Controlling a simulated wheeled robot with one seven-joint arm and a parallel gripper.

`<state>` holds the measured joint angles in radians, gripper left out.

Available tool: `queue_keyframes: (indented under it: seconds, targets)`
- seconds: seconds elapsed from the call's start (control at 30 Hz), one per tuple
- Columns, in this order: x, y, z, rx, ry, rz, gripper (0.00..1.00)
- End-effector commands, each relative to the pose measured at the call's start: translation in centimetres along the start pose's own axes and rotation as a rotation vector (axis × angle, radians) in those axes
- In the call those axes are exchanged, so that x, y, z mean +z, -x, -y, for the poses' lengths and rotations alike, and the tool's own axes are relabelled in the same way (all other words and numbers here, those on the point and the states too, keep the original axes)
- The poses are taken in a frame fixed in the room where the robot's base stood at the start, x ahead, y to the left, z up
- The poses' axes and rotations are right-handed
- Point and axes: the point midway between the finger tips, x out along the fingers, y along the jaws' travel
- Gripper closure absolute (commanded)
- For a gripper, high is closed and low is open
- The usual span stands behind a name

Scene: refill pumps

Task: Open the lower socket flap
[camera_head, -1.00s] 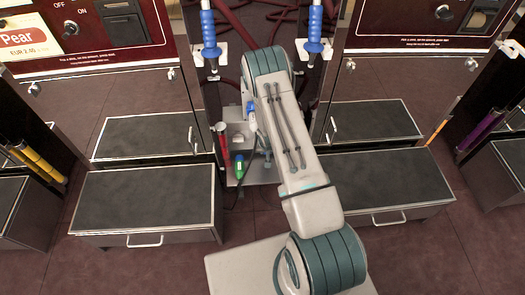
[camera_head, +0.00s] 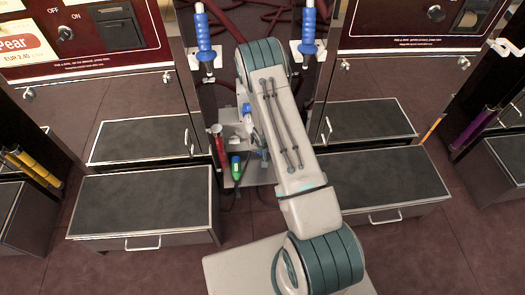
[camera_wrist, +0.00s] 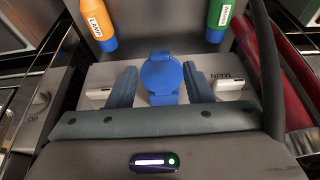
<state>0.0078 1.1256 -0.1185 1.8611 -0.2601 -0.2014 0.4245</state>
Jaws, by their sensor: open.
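In the wrist view a blue round flap (camera_wrist: 162,75) with a tab stands on a pale grey panel (camera_wrist: 222,75). My gripper (camera_wrist: 159,68) is open, with one dark blue-grey finger on each side of the flap. Small gaps seem to separate the fingers from it; contact is hard to judge. The panel has a label reading MAIN, upside down, on the right and white latch-like parts at both sides. In the head view my arm covers much of this spot; a small blue part (camera_head: 247,109) shows beside the arm, but I cannot tell which part it is.
An orange plug (camera_wrist: 98,20) and a green plug (camera_wrist: 218,18) lie beyond the panel. A red cylinder (camera_wrist: 288,75) and a dark cable (camera_wrist: 266,70) run close on the right. Dark-topped steps (camera_head: 145,203) flank the recess, and blue nozzles (camera_head: 203,30) hang above.

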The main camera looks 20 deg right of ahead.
Motion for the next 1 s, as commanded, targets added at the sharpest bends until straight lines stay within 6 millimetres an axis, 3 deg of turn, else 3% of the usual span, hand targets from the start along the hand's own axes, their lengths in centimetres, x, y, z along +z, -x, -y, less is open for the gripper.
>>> queue_keyframes:
  seconds: [0.1, 0.4, 0.6, 0.9, 0.93, 1.0]
  targets:
    - [-0.2, 3.2, 0.1, -0.001, 0.000, -0.002, 0.55]
    - [-0.1, 8.8, 0.1, -0.001, 0.001, -0.001, 0.55]
    - [0.0, 10.4, 0.1, -0.001, 0.002, 0.001, 0.55]
    - [0.1, 10.6, 0.1, -0.001, 0.001, 0.001, 0.55]
    - [0.1, 10.6, 0.1, -0.001, 0.001, 0.001, 0.57]
    - [0.0, 10.7, 0.1, -0.001, 0.001, 0.001, 0.77]
